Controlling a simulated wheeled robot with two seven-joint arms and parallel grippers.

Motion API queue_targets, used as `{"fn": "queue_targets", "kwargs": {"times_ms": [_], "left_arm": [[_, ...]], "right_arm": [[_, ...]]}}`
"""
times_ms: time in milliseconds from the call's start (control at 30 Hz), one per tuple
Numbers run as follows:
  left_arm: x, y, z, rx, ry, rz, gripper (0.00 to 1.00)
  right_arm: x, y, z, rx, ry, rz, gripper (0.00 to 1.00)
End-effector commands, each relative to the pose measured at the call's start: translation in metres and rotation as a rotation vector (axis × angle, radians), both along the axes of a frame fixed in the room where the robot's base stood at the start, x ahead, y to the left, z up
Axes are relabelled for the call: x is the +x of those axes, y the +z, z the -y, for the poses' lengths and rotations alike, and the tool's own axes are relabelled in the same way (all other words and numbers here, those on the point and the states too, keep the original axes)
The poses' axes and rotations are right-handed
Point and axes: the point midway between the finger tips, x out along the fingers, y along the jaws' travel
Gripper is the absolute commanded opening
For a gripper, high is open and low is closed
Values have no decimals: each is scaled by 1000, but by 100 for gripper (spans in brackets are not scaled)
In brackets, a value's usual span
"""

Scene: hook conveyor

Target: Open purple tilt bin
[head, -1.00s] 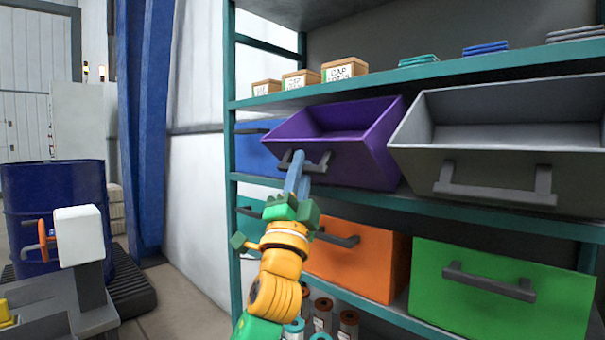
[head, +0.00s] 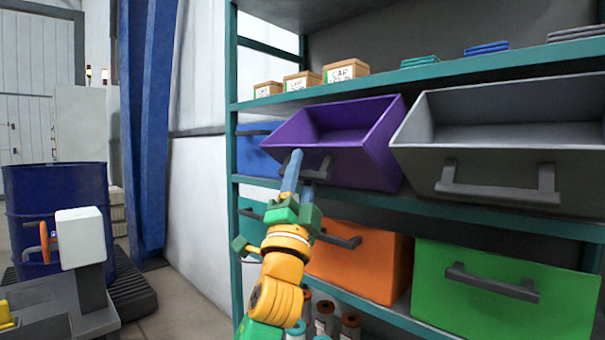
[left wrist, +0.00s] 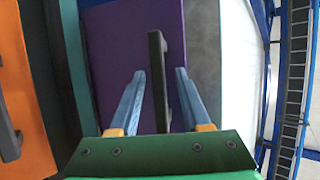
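The purple tilt bin (head: 372,155) is on the upper bin row of the shelf, tipped forward with its open top and inside showing. Its dark handle (head: 318,172) is on the front face, partly hidden by my left gripper in the head view. My left gripper (head: 301,168) is at this handle with its two blue fingers spread. In the left wrist view, the handle (left wrist: 157,75) runs between the open fingers (left wrist: 159,72), with a gap on either side, in front of the purple face (left wrist: 115,60). My right gripper is in neither view.
A grey bin (head: 480,160), also tipped open, is close on the right. A blue bin (head: 255,150) is on the left. Orange (head: 365,265) and green (head: 500,300) bins are below. Small boxes (head: 302,82) stand on the shelf board above.

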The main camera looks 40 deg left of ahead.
Motion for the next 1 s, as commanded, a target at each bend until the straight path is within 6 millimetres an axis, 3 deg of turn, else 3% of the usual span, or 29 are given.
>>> {"fn": "queue_targets", "kwargs": {"times_ms": [167, 500, 600, 1000], "left_arm": [[-2, -3, 1, 0, 0, 1, 48], [-44, -46, 22, 1, -1, 0, 48], [-47, -49, 24, 1, -1, 0, 48], [-45, -51, 24, -6, -6, -10, 48]], "right_arm": [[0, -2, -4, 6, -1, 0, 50], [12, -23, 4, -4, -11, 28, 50], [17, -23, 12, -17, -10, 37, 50], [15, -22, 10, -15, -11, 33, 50]]}}
